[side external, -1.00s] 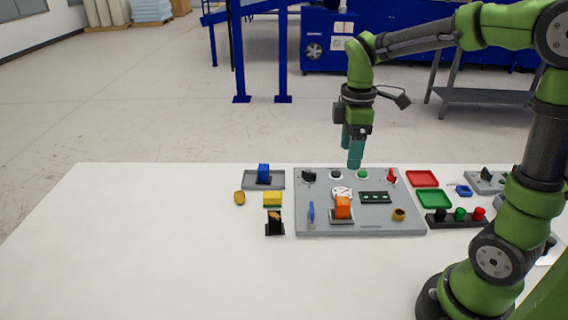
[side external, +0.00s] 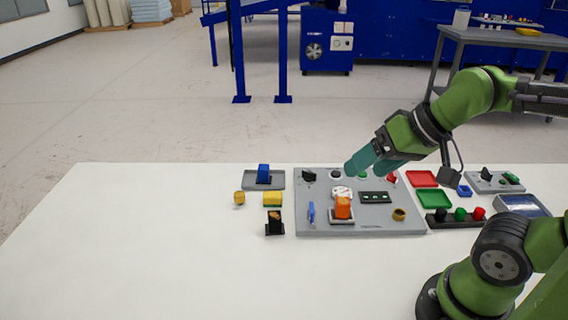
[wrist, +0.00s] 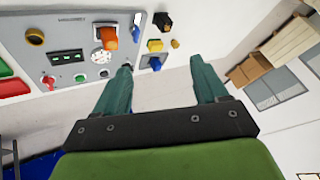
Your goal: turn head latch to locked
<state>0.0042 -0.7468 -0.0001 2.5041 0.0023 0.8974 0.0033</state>
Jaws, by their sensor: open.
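A grey control panel (side external: 380,224) lies on the white table. A black knob (side external: 308,174) stands at its far left corner, and a blue lever (side external: 311,213) on its near left part. I cannot tell which of these is the head latch. My gripper (side external: 363,169) is tilted, open and empty, above the panel's far edge, right of the black knob. In the wrist view, the open fingers (wrist: 160,68) point toward the panel (wrist: 28,68). The left fingertip appears close to the black knob, but contact cannot be judged.
The panel also carries an orange block (side external: 343,208), a white dial, a dark display and a red switch (side external: 392,177). Left of it are a blue block (side external: 263,173), yellow pieces and a black block (side external: 274,224). Trays (side external: 434,199) stand right. The table's near left is clear.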

